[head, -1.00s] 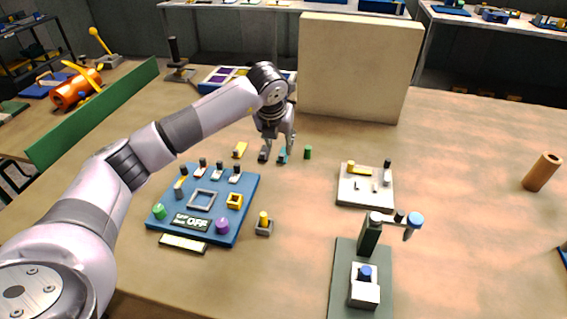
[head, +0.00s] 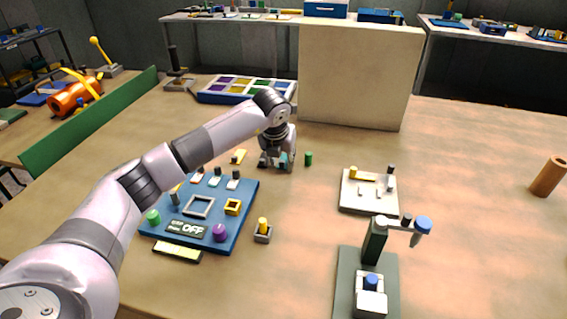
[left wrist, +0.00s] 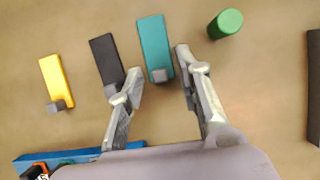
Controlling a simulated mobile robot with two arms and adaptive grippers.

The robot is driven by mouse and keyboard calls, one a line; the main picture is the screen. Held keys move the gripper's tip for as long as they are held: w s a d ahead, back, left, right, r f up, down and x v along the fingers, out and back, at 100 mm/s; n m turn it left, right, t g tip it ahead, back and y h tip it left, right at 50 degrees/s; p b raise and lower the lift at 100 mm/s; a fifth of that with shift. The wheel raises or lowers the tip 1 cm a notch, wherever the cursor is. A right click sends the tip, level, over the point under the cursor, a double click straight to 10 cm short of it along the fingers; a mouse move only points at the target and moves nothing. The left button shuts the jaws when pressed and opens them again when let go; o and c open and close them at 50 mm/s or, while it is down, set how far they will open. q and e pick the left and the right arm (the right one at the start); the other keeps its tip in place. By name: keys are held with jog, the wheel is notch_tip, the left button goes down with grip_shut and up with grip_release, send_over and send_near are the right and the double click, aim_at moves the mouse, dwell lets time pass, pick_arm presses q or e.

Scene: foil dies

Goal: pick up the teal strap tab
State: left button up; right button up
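The teal strap tab (left wrist: 154,42) is a flat teal bar with a grey block at its lower end in the left wrist view. In the head view a small teal part (head: 283,162) shows at the gripper, which hides most of it. My left gripper (left wrist: 159,64) is open, with one finger on each side of the tab's lower end. The left finger lies between the teal tab and a black tab (left wrist: 107,58). The right finger is close to the teal tab's right edge. Contact cannot be told. My right gripper is not in view.
A yellow tab (left wrist: 55,78) lies left of the black one. A green cylinder (left wrist: 226,22) stands just right of the teal tab. A blue board (head: 242,211) lies in front, and a tall beige block (head: 360,75) stands behind to the right. The table's right side is largely clear.

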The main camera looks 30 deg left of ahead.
pick_arm(q)
jog(key=c, duration=0.6)
jog(key=shift+r, duration=0.1)
